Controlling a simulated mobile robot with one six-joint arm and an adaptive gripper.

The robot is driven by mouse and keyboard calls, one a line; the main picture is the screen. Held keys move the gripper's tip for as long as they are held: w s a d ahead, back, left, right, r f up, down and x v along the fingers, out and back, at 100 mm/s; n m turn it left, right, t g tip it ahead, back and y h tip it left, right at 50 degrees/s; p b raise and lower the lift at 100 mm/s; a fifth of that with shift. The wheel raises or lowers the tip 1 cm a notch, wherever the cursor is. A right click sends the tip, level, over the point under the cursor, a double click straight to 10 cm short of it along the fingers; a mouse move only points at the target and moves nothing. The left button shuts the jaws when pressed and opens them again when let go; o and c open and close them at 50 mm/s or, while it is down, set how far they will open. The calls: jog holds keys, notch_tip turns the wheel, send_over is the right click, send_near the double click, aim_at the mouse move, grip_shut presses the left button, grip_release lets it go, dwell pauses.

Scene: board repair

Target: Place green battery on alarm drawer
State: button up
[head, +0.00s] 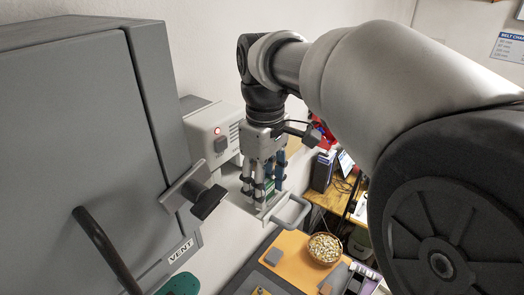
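The alarm (217,143) is a pale box on the wall with a lit red light and a vented side. Its drawer (240,199) is pulled out, with a grey loop handle (292,211) at the front. My gripper (263,192) points down over the drawer, its fingertips at about tray level. A small green patch, likely the green battery (268,186), shows between the fingers and is mostly hidden by them. I cannot tell whether the fingers press on it or whether it touches the drawer floor.
A large grey cabinet marked VENT (80,150) stands close on the left, with a latch handle (195,193) sticking out towards the drawer. Below are an orange-topped table (292,262) and a round bowl (325,248) of small pale pieces. A desk with equipment (330,195) stands behind.

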jog(key=shift+o, duration=1.1)
notch_tip(320, 180, up, 12)
jog(key=p, duration=0.2)
jog(key=s+d+f+m+t, duration=0.1)
jog(key=s+d+m, duration=0.2)
jog(key=s+d, duration=0.2)
jog(key=s+d+f+m+t, duration=0.2)
jog(key=s+d+f+m, duration=0.1)
jog(key=s+f, duration=0.4)
jog(key=s+d+f+m+t, duration=0.1)
jog(key=s+d+f+m, duration=0.3)
jog(key=s+f, duration=0.3)
jog(key=shift+s+d+f+t, duration=0.3)
jog(key=shift+f+t, duration=0.1)
jog(key=shift+f, duration=0.05)
